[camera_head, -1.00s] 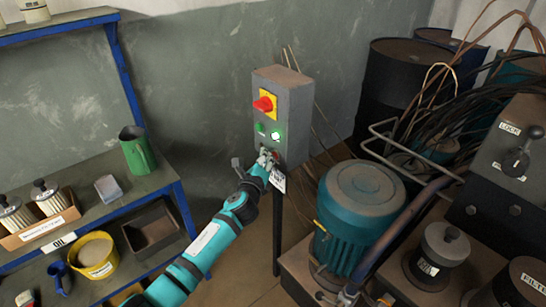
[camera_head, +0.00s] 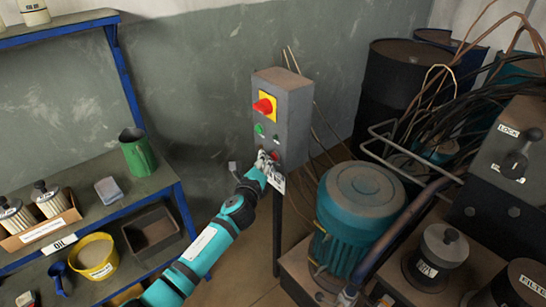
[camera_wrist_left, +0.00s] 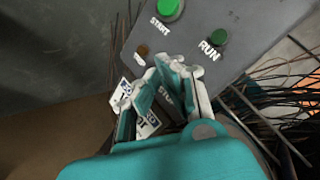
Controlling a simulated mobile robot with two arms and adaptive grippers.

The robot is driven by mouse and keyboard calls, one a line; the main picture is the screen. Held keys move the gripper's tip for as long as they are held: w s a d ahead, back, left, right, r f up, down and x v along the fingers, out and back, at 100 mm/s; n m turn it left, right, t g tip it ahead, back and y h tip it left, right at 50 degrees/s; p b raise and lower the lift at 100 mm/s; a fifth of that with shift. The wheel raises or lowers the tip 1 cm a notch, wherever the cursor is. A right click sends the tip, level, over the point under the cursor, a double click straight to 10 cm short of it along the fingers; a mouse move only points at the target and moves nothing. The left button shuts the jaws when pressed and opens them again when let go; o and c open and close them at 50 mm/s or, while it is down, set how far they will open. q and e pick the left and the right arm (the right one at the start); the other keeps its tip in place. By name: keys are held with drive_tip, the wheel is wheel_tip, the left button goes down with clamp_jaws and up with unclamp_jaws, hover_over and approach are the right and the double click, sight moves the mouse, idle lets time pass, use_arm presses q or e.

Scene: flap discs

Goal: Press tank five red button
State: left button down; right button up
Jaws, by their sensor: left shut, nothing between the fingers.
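A grey control box (camera_head: 294,110) stands on a post by the wall. It has a red knob on a yellow plate (camera_head: 264,104), a green START button (camera_wrist_left: 168,8) and a dark green RUN lamp (camera_wrist_left: 218,37). A small brown-orange lamp or button (camera_wrist_left: 143,52) sits below START. A bit of red (camera_head: 275,154) shows low on the box beside my left gripper (camera_head: 266,159). That gripper is shut and empty, its fingertips (camera_wrist_left: 174,72) at the lower panel. They cover most of the red button, and contact cannot be told. My right gripper is out of view.
Paper tags (camera_wrist_left: 146,124) hang beside the fingers. A blue shelf (camera_head: 172,180) with a green jug (camera_head: 137,155) stands left. A teal motor (camera_head: 358,215) and a machine with cables stand right. Open wall lies between shelf and box.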

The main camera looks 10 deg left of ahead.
use_arm(q)
drive_tip(key=shift+s+a, duration=0.2)
drive_tip(key=s+a+p, duration=0.1)
drive_tip(key=s, duration=0.1)
drive_tip(key=s+a+p, duration=0.1)
drive_tip(key=s+a, duration=0.1)
idle(0.6)
idle(0.6)
